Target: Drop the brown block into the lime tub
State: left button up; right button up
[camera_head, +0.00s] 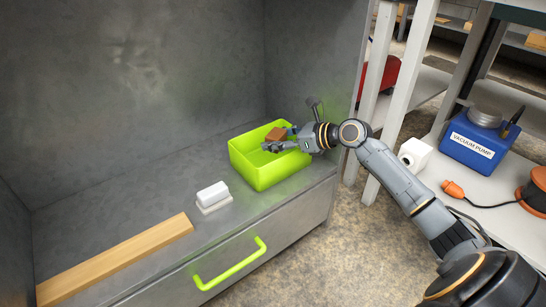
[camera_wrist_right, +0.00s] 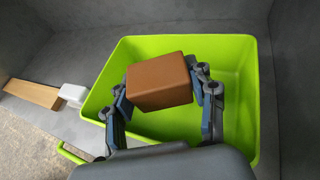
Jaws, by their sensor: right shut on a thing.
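The lime tub (camera_head: 264,176) stands at the right end of the grey bench. It also fills much of the right wrist view (camera_wrist_right: 242,85). My right gripper (camera_head: 276,140) is over the tub and shut on the brown block (camera_head: 276,134). In the right wrist view the block (camera_wrist_right: 158,82) sits between the two fingers of the gripper (camera_wrist_right: 160,88), above the tub's open top. I cannot tell exactly how far it is above the tub floor. The visible tub floor is empty. My left gripper is not in view.
A white block on a pale base (camera_head: 213,196) and a long wooden board (camera_head: 118,260) lie on the bench left of the tub. A drawer with a lime handle (camera_head: 230,264) is below. Shelves with a blue vacuum pump (camera_head: 478,143) stand at the right.

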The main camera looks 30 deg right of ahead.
jog(key=o, duration=1.3)
jog(key=shift+s+d, duration=0.15)
jog(key=shift+s, duration=0.1)
jog(key=v, duration=1.1)
jog(key=shift+s+d+r, duration=0.1)
jog(key=shift+s+r, duration=0.05)
